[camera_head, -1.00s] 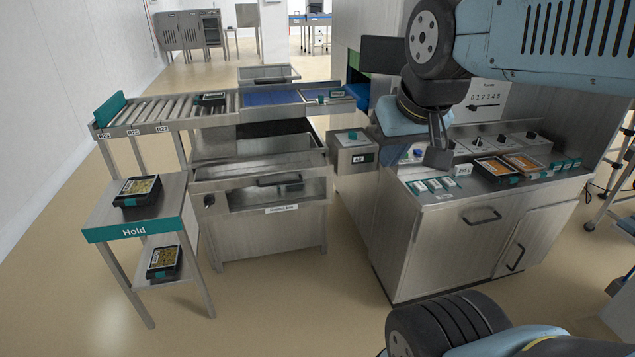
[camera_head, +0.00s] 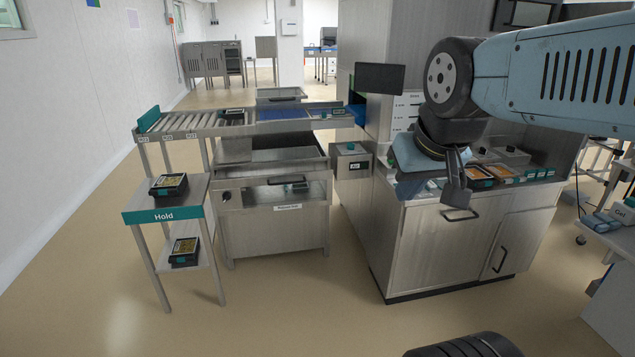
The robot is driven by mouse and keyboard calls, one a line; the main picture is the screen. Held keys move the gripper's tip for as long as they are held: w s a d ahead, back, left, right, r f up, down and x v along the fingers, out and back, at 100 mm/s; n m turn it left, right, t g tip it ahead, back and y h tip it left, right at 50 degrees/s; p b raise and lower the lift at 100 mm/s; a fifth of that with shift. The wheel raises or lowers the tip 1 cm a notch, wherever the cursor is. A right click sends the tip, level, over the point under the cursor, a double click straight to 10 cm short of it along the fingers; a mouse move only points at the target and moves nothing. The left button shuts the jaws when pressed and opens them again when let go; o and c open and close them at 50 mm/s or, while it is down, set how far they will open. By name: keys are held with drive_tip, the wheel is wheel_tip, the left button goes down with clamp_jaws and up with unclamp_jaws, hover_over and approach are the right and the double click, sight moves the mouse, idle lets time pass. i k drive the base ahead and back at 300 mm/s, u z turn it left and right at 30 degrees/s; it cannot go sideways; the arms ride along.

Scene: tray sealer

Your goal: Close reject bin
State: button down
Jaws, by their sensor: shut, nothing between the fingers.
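The reject bin (camera_head: 272,232) is a steel unit left of centre with a small white label on its front. An open-topped steel drawer with a dark handle (camera_head: 287,181) stands out at its top, and its inside shows. A dark slot below the handle shows a small dark item. My gripper (camera_head: 455,200) is shut and empty, pointing down in front of the counter at the right. It is well to the right of the bin and apart from it. It hides part of the counter top.
The steel counter cabinet (camera_head: 430,248) stands right of the bin, with a control box (camera_head: 352,163) between them. The Hold stand (camera_head: 163,215) with black trays is at the left. A roller conveyor (camera_head: 190,128) runs behind. Floor in front is clear.

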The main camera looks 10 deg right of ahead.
sight(265, 192)
drive_tip(key=z, duration=0.55)
drive_tip(key=i, duration=1.9)
drive_tip(key=u, duration=0.5)
drive_tip(key=k, duration=0.85)
drive_tip(key=u, duration=0.2)
drive_tip(key=i, duration=0.95)
drive_tip(key=z, duration=0.1)
